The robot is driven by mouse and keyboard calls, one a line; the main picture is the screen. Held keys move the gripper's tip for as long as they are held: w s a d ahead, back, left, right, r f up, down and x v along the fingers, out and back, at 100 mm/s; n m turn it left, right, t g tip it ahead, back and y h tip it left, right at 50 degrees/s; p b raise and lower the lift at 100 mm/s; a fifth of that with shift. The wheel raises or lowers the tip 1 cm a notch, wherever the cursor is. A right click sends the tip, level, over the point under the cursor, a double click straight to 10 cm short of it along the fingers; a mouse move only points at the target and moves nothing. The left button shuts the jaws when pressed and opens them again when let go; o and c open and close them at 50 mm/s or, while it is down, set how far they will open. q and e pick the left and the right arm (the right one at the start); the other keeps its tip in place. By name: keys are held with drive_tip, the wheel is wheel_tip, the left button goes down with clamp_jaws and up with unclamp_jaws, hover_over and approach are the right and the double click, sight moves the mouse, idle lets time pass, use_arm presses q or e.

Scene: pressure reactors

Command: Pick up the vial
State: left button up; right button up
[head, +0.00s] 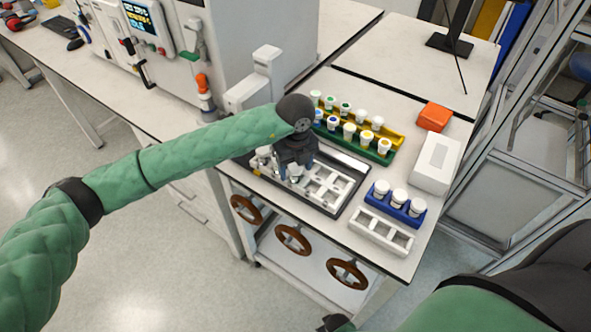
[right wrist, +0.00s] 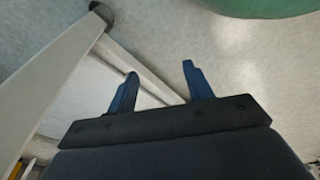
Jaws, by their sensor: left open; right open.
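My left gripper (head: 291,176) is open, pointing down over the left part of a dark tray (head: 333,210) with a white slotted rack (head: 328,187). A small white-topped vial (head: 264,153) stands in the tray just left of the gripper. Whether anything sits between the fingers is too small and hidden to tell. Other vials stand in a green rack (head: 368,151), a yellow rack behind it, and a blue rack (head: 395,208) with three white-capped ones. My right gripper (right wrist: 160,76) is open and empty, above the floor, away from the vials.
An empty white rack (head: 381,232) lies at the table's front edge. A white box (head: 437,163) and an orange box (head: 434,116) stand at the right. A grey machine (head: 255,45) stands behind on the left. Brown handwheels (head: 293,239) sit below the tabletop.

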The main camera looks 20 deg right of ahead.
sight(296, 167)
use_arm(q)
drive_tip(key=shift+f, duration=0.45)
use_arm(e)
drive_tip(key=shift+s+d+f, duration=0.15)
drive_tip(key=shift+d+f, duration=0.05)
drive_tip(key=shift+f, duration=0.3)
use_arm(q)
drive_tip(key=c, duration=1.1)
use_arm(e)
drive_tip(key=shift+d, duration=0.1)
